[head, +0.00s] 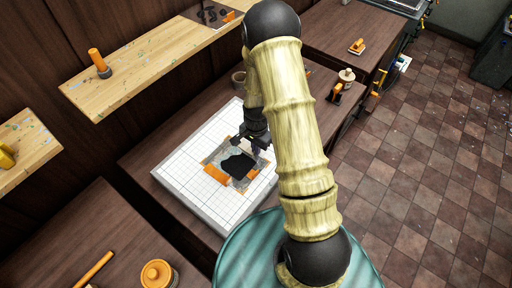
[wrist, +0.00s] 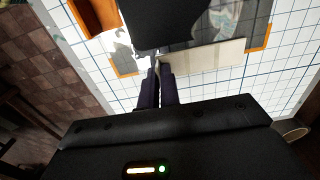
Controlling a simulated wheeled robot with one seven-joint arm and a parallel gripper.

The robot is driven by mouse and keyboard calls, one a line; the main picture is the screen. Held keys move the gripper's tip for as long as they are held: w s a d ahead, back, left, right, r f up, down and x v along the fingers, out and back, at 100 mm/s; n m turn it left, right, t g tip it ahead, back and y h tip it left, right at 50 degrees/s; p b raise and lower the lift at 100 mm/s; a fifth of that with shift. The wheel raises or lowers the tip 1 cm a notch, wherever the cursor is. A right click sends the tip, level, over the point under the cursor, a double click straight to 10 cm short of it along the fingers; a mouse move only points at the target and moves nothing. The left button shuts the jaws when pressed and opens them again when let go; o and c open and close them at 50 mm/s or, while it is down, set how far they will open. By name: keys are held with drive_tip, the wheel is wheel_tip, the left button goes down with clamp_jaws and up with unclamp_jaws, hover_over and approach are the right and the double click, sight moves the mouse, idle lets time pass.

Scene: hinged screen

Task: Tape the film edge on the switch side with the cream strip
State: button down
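My gripper (wrist: 158,68) reaches down over the hinged screen, its two dark fingers close together. The cream strip (wrist: 210,57) starts at the fingertips and runs right in the wrist view; its near end appears to be between them. The black film (wrist: 165,22) lies just beyond the fingertips; it also shows in the head view (head: 238,165). The screen has grey speckled panels (wrist: 224,18) and orange parts (head: 215,173). In the head view my arm and gripper hide part of the screen and the strip. I cannot make out the switch.
The screen lies on a white gridded board (head: 180,165) on a dark wooden bench. A small jar (head: 346,77) and an orange-handled tool (head: 336,92) stand behind my arm. A wooden shelf (head: 140,72) runs along the wall. The board's left part is clear.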

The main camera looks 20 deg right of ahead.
drive_tip(key=c, duration=1.6)
unclamp_jaws()
drive_tip(key=shift+o, duration=0.6)
drive_tip(key=shift+r, duration=0.1)
drive_tip(key=shift+r+p, duration=2.45)
drive_tip(key=shift+r, duration=0.95)
